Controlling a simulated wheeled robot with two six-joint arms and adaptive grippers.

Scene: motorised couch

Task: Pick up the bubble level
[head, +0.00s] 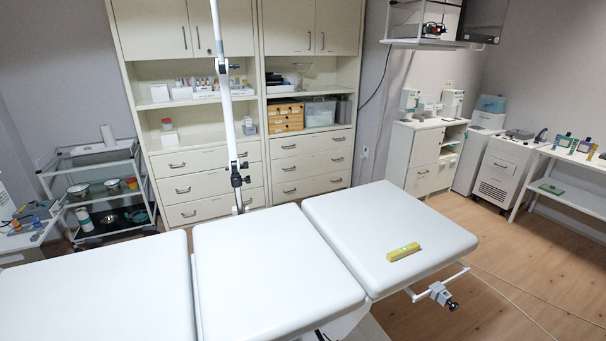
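The bubble level (404,252) is a small yellow bar with a greenish spot near its middle. It lies flat on the right-hand section of the white padded couch (345,215), near that section's front right part. Nothing covers it. Neither of my grippers shows in the head view.
A rail with a grey clamp and black knob (440,295) sticks out below the couch's right end. A white jointed pole (228,110) rises behind the couch. A steel trolley (100,190) stands at left. Open wooden floor (500,270) lies to the right.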

